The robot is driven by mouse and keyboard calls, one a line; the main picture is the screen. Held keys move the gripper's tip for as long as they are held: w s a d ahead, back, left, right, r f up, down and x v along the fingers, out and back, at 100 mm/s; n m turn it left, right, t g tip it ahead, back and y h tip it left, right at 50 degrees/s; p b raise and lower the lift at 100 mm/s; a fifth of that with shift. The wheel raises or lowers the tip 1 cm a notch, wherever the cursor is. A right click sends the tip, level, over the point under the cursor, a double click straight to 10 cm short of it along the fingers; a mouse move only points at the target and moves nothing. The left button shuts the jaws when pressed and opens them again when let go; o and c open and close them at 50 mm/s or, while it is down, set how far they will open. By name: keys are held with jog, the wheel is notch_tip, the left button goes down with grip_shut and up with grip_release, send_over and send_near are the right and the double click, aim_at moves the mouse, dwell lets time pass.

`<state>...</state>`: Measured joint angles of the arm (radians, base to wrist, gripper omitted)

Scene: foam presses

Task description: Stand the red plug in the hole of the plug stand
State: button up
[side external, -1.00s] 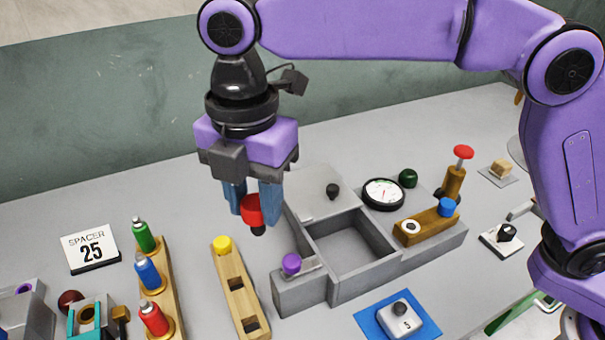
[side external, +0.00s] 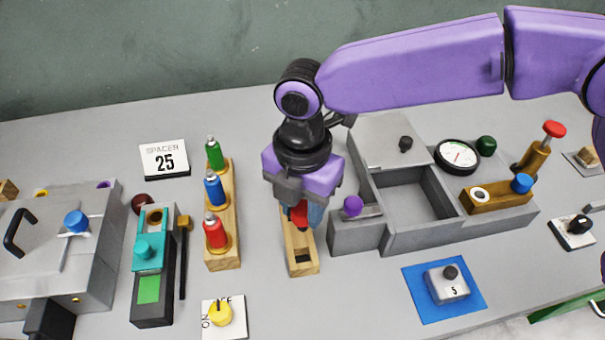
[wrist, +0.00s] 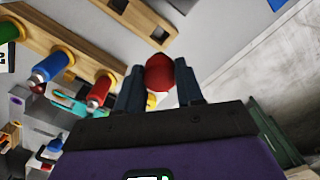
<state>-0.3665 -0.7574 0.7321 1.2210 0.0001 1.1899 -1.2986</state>
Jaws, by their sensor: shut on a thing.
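The red plug (side external: 300,214) is held between the blue fingers of my gripper (side external: 305,212), above the far half of the wooden plug stand (side external: 301,269) in the side view. I cannot tell whether its lower end is above or inside a hole. The stand's near square hole is empty; its far end and yellow plug are hidden behind my gripper. In the wrist view, the red plug (wrist: 159,73) sits between both fingers (wrist: 160,88), and the stand (wrist: 135,18) with square holes crosses the top.
A wooden rack (side external: 226,255) of green, blue and red bottles stands close left of the stand. A yellow knob on a white card (side external: 237,325) lies front left.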

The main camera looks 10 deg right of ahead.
jog(key=shift+f, duration=1.15)
send_over(302, 247)
jog(key=s, duration=0.2)
jog(key=shift+w+a+f, duration=0.1)
jog(key=shift+w+f, duration=0.05)
jog(key=shift+f, duration=2.7)
jog(key=shift+f, duration=1.95)
jog(key=o, duration=1.1)
jog(key=shift+o, duration=0.2)
notch_tip(302, 247, up, 17)
jog(key=shift+r, duration=0.2)
